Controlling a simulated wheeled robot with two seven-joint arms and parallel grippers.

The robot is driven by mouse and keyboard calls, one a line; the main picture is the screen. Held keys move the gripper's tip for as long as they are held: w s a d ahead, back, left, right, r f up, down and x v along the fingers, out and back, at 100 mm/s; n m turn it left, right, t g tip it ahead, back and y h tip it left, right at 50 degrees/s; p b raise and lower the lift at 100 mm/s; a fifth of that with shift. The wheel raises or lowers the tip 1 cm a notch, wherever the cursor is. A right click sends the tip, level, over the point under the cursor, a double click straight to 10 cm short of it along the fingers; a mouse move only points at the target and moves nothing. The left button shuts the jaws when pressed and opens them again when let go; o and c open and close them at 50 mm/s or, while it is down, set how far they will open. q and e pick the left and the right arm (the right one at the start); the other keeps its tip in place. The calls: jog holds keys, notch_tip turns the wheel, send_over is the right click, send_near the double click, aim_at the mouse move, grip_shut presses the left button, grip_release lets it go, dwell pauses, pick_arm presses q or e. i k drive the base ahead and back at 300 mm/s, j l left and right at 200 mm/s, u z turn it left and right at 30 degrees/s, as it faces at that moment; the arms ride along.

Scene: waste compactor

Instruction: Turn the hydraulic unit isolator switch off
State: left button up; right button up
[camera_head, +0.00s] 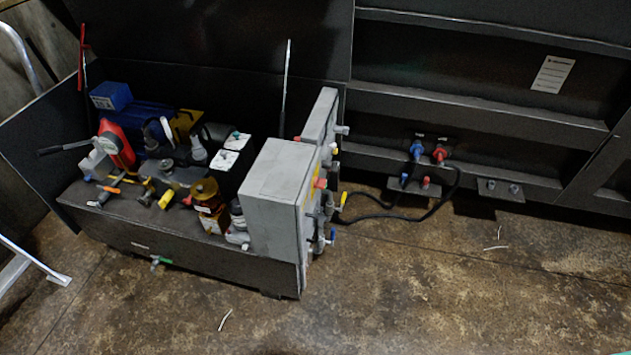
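The hydraulic unit (190,255) stands at the left of the head view, with a dark tank and several fittings on top. A grey control box (270,185) is mounted at its right end. A small red knob (320,183) sticks out from the box's right-hand face, beside a yellow patch; it may be the isolator switch. That face is seen nearly edge-on, so the knob's setting cannot be told. Neither of my grippers is in view.
A red-bodied part with a lever (118,145) stands at the unit's left. Blue (416,150) and red (440,154) couplings sit on the dark compactor wall, with black hoses below. A ladder foot (58,279) is at far left. The floor in front is mostly clear.

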aim_at(319, 183)
jog(key=i+l+u, duration=0.1)
jog(key=u, duration=0.3)
jog(key=l+u, duration=0.25)
jog(key=u, duration=0.15)
jog(key=i+l+u, duration=0.1)
jog(key=l+u, duration=0.15)
jog(key=u, duration=0.2)
jog(key=l+u, duration=0.25)
jog(key=u, duration=0.15)
jog(key=l+u, duration=0.15)
jog(key=l, duration=0.3)
jog(key=k+l+u, duration=0.1)
jog(key=l, duration=0.4)
jog(key=k+l+u, duration=0.15)
jog(key=l, duration=0.3)
jog(key=l+u, duration=0.15)
jog(key=l, duration=0.3)
jog(key=k+l+u, duration=0.1)
jog(key=l, duration=0.35)
jog(key=k+l+u, duration=0.15)
jog(key=l, duration=0.25)
jog(key=k, duration=0.05)
